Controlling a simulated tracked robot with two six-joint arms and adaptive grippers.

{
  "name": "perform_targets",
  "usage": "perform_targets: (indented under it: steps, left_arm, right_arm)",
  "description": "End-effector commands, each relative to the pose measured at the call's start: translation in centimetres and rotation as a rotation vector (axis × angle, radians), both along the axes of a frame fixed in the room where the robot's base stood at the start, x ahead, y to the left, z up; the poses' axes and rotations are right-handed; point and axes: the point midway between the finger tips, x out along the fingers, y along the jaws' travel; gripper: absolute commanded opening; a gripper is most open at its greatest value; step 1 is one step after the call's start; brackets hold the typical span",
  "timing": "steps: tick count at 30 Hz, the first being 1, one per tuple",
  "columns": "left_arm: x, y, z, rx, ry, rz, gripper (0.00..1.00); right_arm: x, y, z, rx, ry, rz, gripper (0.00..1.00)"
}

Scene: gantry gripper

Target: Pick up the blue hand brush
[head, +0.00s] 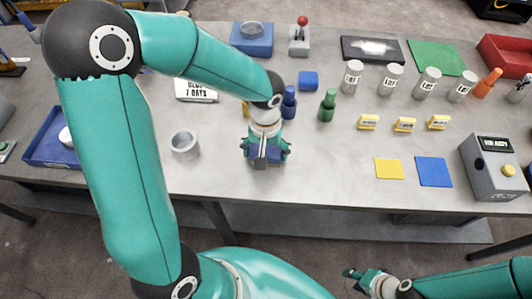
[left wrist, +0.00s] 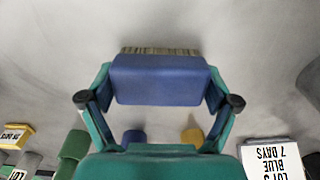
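The blue hand brush (left wrist: 160,80) lies across the left wrist view between the two fingers of my left gripper (left wrist: 160,98). Its pale brown bristles (left wrist: 160,50) show along the far edge. The finger pads meet both ends of the brush, so the gripper looks shut on it. In the head view my left gripper (head: 266,152) points down over the front middle of the table and mostly hides the brush. I cannot tell whether the brush touches the table. My right gripper (head: 356,280) is low in front of the table, with nothing visible in it; its opening is unclear.
A grey ring-shaped cup (head: 185,145) stands left of my left gripper. Blue (head: 289,102) and green (head: 328,105) bottles stand just behind it. Yellow (head: 389,169) and blue (head: 434,171) squares and a grey box (head: 490,167) are at right. The table front between cup and squares is mostly clear.

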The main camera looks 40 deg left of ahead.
Motion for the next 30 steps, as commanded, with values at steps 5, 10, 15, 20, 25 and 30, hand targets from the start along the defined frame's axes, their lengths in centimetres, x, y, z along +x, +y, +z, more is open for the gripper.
perform_targets:
  steps: [5,10,15,20,25,30]
  left_arm:
    - [0.0,0.0,0.0,-0.001,0.0,0.0,0.52]
    - [0.0,0.0,0.0,0.0,-0.001,0.0,0.51]
    - [0.1,0.0,0.3,0.001,-0.002,0.0,0.51]
    - [0.1,0.0,1.4,0.001,-0.004,0.001,0.51]
    - [0.2,0.0,4.0,0.0,-0.008,0.001,0.51]
    - [0.2,0.0,8.2,-0.001,-0.011,0.0,0.51]
  right_arm:
    - [0.0,0.0,0.0,0.0,0.0,0.0,0.4]
    - [0.0,0.0,0.0,0.0,0.0,0.0,0.4]
    - [0.0,0.0,0.0,0.0,0.0,0.0,0.4]
    - [0.0,0.0,0.0,0.0,0.0,0.0,0.4]
    - [0.0,0.0,-0.1,0.0,0.0,0.0,0.4]
    - [0.0,0.0,-0.3,0.0,0.0,0.0,0.4]
